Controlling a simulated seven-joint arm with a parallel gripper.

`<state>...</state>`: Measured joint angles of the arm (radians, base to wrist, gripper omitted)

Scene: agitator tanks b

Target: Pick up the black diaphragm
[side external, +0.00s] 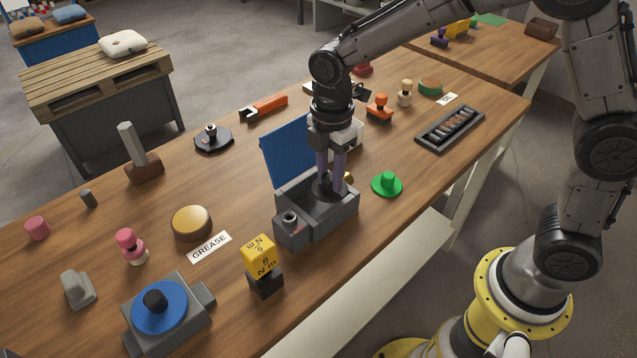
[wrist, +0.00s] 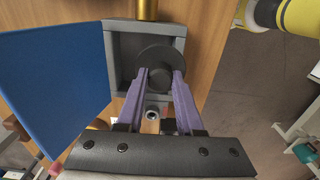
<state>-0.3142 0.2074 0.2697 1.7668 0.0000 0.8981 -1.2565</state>
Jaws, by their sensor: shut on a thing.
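The black diaphragm (side external: 322,191) is a round black disc with a raised knob. It is inside the open grey box (side external: 335,215), and in the wrist view the disc (wrist: 152,54) shows within the box walls (wrist: 112,50). My gripper (side external: 331,180) reaches down into the box with its purple fingers. In the wrist view the fingertips (wrist: 164,77) are shut on the diaphragm's knob, one on each side. The fingers hide part of the disc, and I cannot tell whether it touches the box floor.
The box's blue lid (side external: 288,150) stands open behind my gripper. A green knobbed disc (side external: 387,184) lies right of the box. A yellow block (side external: 259,252) on a black base stands in front. A blue-topped grey unit (side external: 165,310) is at the front left.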

